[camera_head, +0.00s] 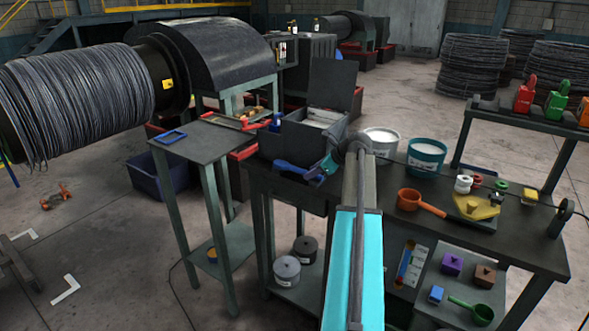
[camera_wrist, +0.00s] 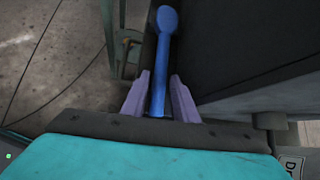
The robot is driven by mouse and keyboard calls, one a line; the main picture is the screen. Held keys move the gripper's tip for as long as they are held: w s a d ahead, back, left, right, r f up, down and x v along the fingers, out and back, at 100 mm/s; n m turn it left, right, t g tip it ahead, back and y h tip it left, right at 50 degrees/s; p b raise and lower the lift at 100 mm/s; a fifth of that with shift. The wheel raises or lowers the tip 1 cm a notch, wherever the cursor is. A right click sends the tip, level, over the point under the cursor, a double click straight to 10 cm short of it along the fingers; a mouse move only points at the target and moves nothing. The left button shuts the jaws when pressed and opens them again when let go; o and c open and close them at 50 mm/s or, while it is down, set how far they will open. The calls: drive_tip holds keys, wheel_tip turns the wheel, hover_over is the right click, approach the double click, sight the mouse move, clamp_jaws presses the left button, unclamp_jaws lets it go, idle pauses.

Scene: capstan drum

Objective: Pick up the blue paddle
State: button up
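The blue paddle (camera_head: 291,168) lies at the left end of the dark workbench (camera_head: 480,235), in front of a dark open box. In the wrist view the paddle (camera_wrist: 160,62) points away from me, with its rounded end far and its handle near. My gripper (camera_wrist: 162,78) is open. Its two purple fingers stand on either side of the handle, with a gap visible on each side. In the head view my gripper (camera_head: 322,172) is at the right end of the paddle, small and partly hidden by my arm. The handle's near end is hidden at the gripper body.
The dark box (camera_head: 308,135) with its raised lid stands right behind the paddle. Two buckets (camera_head: 426,155) and an orange ladle (camera_head: 415,202) are to the right. A narrow side table (camera_head: 205,145) with a blue frame (camera_head: 171,137) stands left, with a floor gap between.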

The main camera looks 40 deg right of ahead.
drive_tip(key=shift+c, duration=0.4)
clamp_jaws()
drive_tip(key=shift+r, duration=0.2)
wheel_tip(320, 180, up, 28)
drive_tip(key=b, duration=0.3)
idle(0.5)
drive_tip(key=shift+a+f, duration=0.1)
drive_tip(key=shift+f, duration=0.15)
idle(0.4)
